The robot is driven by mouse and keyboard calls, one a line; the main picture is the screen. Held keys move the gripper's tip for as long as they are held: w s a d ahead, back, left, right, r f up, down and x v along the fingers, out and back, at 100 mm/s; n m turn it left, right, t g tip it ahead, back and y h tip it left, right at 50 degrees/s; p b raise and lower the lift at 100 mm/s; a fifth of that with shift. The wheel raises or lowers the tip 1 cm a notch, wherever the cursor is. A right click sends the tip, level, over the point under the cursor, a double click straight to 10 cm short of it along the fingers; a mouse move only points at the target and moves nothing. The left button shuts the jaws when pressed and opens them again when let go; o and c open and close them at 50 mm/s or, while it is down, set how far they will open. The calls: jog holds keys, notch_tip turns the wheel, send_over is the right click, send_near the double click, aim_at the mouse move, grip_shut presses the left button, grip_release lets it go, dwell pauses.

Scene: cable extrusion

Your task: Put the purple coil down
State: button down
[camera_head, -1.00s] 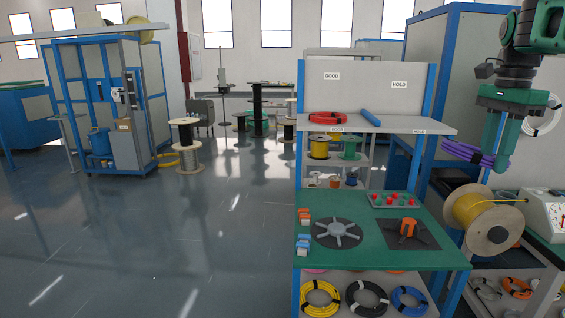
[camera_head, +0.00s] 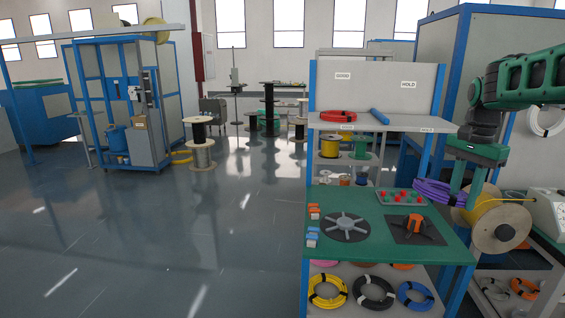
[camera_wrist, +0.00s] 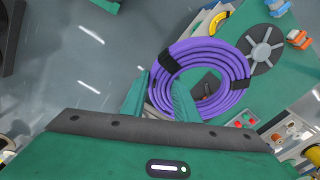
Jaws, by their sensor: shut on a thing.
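The purple coil (camera_head: 438,192) hangs from my gripper (camera_head: 463,192) at the right of the head view, near the right edge of the green workbench (camera_head: 345,258). In the wrist view the purple coil (camera_wrist: 188,68) is a bundled ring with black ties. My gripper (camera_wrist: 160,98) is shut on its near side, with one green finger inside the ring and the other outside. The coil appears held above the bench, but its exact height is unclear.
On the bench are a grey spoked disc (camera_head: 345,226), a dark plate with an orange part (camera_head: 414,227), a button panel (camera_head: 401,197) and small clamps (camera_head: 313,228). A red coil (camera_head: 338,116) lies on the shelf. A yellow spool (camera_head: 497,217) stands close by on the right.

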jog(key=a+f+n, duration=0.4)
jog(key=a+f, duration=0.1)
jog(key=f, duration=0.6)
jog(key=a+f+n, duration=0.5)
jog(key=a+f, duration=0.1)
jog(key=f, duration=0.6)
jog(key=w+a+f+n, duration=0.1)
jog(key=a+f+n, duration=0.3)
jog(key=f, duration=0.7)
jog(key=shift+a+f, duration=0.3)
jog(key=shift+a, duration=0.45)
jog(key=shift+s, duration=0.1)
